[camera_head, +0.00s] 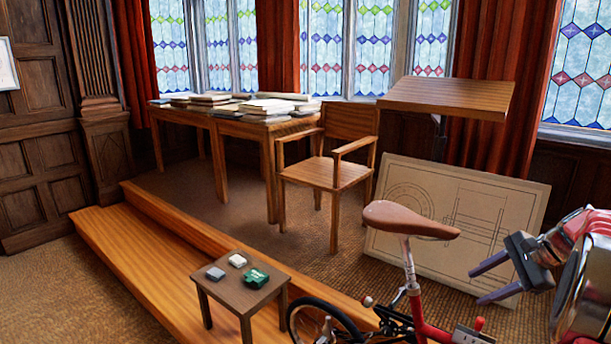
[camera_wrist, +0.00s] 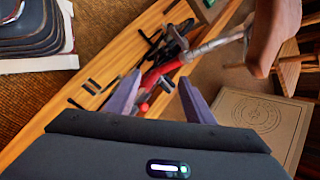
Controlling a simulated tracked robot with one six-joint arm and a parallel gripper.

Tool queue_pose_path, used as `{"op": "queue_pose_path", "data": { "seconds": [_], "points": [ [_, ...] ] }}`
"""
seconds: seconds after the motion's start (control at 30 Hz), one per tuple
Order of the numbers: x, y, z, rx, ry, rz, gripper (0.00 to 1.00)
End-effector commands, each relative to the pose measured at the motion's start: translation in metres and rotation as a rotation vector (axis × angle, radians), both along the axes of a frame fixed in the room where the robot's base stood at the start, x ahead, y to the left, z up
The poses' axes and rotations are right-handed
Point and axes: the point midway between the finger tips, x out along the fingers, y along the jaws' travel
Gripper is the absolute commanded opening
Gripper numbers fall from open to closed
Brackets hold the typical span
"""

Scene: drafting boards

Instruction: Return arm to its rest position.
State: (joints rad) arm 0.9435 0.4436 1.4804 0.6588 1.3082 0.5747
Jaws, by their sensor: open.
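My gripper (camera_head: 476,286) is at the right of the head view, on the end of my red and silver arm. Its two purple-grey fingers point left and stand apart with nothing between them. They are in front of the large drawing board (camera_head: 455,215) leaning at the back. In the wrist view the open fingers (camera_wrist: 160,78) show above the dark gripper body, with the red bicycle frame (camera_wrist: 160,72) beyond them. Most of my arm is outside the head view.
A bicycle with a brown saddle (camera_head: 410,219) stands left of my gripper. A small table (camera_head: 236,292) holds several small items. A wooden step (camera_head: 130,262), a chair (camera_head: 340,172), a desk with books (camera_head: 245,132) and a tilted drafting top (camera_head: 450,96) stand behind.

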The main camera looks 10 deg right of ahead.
Motion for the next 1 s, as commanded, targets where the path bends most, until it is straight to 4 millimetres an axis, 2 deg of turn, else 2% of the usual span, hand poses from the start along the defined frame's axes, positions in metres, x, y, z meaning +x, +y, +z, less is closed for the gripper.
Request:
{"op": "queue_pose_path", "data": {
  "seconds": [0.03,0.1,0.5,1.0],
  "points": [
    [-0.003,0.016,0.001,-0.043,0.006,0.051,0.48],
    [-0.008,0.034,-0.001,-0.103,0.017,0.119,0.48],
    [-0.044,0.131,-0.002,-0.405,0.038,0.510,0.48],
    [-0.102,0.236,-0.001,-0.717,0.006,0.960,0.48]
  ]
}}
